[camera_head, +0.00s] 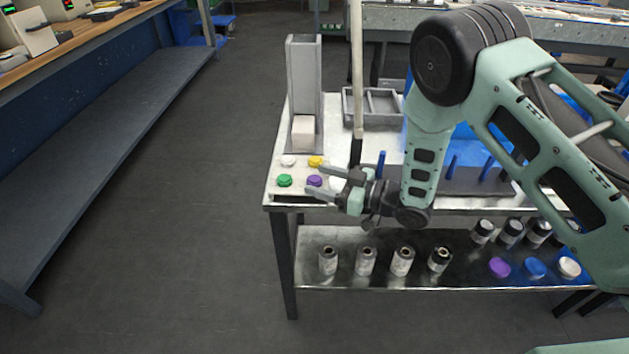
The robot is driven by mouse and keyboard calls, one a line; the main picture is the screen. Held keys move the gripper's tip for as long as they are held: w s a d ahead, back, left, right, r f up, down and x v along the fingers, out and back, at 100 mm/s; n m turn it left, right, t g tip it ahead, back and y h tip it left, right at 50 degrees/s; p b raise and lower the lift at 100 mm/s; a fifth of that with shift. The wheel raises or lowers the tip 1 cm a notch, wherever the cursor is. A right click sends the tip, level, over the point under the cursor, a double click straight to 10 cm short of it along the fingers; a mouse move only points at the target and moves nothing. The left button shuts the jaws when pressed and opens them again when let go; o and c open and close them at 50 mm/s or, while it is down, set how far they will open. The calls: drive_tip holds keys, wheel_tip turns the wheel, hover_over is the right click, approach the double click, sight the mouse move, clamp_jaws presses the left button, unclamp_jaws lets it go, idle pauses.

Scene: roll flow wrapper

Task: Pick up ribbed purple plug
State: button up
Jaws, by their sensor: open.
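A ribbed purple plug (314,181) sits on the tabletop near the front left corner of the table. My gripper (313,182) reaches in from the right with its fingers pointing left. Its jaws are open, one finger behind the purple plug and one in front of it in the picture. I cannot tell whether either finger touches the plug or how high they are above it. A second purple piece (499,267) lies on the lower shelf at the right, well away from my gripper.
A green plug (284,180), a yellow plug (315,161) and a white plug (288,160) sit close by. A tall grey chute (304,80) with a white block (303,131) stands behind them. A thin upright post (357,70) rises beside my gripper. Several rolls stand on the lower shelf (320,240).

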drive_tip(key=c, duration=1.1)
drive_tip(key=shift+o, duration=0.2)
